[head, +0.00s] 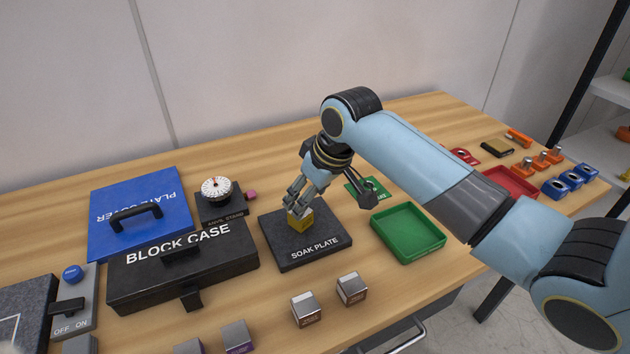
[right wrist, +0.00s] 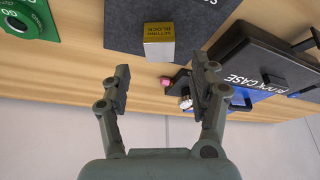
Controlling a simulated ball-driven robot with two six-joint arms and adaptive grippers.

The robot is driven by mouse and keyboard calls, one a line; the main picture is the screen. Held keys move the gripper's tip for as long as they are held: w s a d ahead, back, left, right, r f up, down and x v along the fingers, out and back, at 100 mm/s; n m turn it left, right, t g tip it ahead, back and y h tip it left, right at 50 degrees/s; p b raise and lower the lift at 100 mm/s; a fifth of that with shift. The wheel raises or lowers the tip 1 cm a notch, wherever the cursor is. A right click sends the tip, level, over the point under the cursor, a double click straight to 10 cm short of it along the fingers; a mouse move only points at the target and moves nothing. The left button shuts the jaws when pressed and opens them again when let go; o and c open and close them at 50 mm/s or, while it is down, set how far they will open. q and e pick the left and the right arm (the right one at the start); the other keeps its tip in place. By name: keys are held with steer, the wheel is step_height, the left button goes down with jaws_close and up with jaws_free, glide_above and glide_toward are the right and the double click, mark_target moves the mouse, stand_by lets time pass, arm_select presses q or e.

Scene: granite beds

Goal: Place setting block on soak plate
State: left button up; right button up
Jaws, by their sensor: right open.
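The setting block (head: 300,222), a small block with a yellow labelled face, sits on the black square soak plate (head: 284,259) in the head view. In the right wrist view the block (right wrist: 159,48) shows its yellow face and a pale metal side against the grey soak plate (right wrist: 125,28). My right gripper (head: 297,205) is open over the block, and its fingers partly cover the block's top in the head view. In the right wrist view the gripper's fingers (right wrist: 162,78) are spread apart with nothing between them, and the block lies just beyond their tips. My left gripper is not in view.
The black block case (head: 182,277) and dial stand (head: 218,205) are left of the plate, with a blue plate cover (head: 110,240) further left. A green tray (head: 410,250) stands close on the right. Metal blocks (head: 306,310) (head: 351,289) stand in front.

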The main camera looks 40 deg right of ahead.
steer(key=v, duration=0.5)
steer(key=shift+r, duration=0.1)
stand_by(0.6)
